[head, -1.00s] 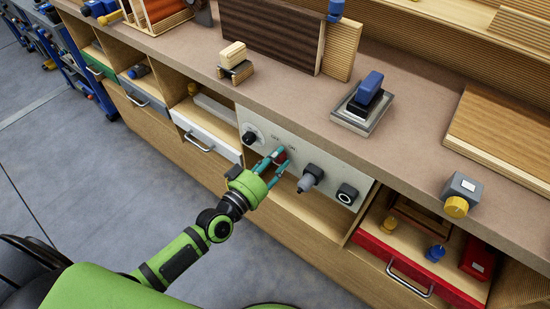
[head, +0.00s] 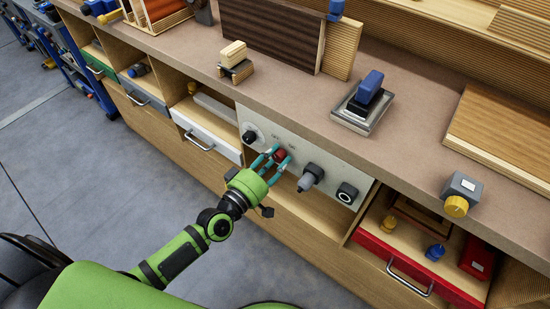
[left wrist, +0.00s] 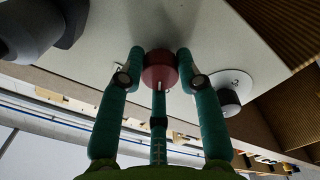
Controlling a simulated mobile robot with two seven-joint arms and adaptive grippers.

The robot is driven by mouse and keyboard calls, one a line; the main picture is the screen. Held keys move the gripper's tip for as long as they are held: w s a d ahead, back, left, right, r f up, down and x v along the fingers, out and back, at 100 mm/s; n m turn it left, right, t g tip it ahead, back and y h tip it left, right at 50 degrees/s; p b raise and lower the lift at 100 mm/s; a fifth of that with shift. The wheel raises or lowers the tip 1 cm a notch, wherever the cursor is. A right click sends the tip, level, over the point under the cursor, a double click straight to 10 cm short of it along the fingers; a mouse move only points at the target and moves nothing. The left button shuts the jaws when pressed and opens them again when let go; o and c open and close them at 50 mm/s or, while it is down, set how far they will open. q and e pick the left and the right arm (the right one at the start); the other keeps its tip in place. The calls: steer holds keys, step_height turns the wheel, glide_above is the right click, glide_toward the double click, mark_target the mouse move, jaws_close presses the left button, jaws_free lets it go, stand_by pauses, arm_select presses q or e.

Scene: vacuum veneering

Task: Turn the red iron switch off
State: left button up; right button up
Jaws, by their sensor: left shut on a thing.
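The red iron switch (head: 281,155) is a small round knob on the pale control panel (head: 325,167) at the bench front. OFF and ON labels sit above it. My left gripper (head: 275,157) is shut on this knob, its teal fingers around it. In the left wrist view the red knob (left wrist: 160,68) sits between the left and right fingertips, with a third finger below. A white mark on the knob points down in that view. The blue-handled iron (head: 369,88) rests on a metal stand (head: 345,124). My right gripper is not in view.
A black dial (head: 249,137) lies left of the switch. A grey plug (head: 310,177) and a round black socket (head: 347,193) lie to its right. A red drawer (head: 372,250) stands open at lower right, a white drawer (head: 205,142) at left.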

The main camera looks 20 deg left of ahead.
arm_select(q)
steer(key=shift+s+d+f, duration=0.15)
steer(key=shift+d+f, duration=0.05)
steer(key=shift+f, duration=0.1)
steer(key=o, duration=1.1)
steer(key=shift+o, duration=0.2)
steer(key=shift+r, duration=0.15)
steer(key=shift+a, duration=0.15)
steer(key=v, duration=1.2)
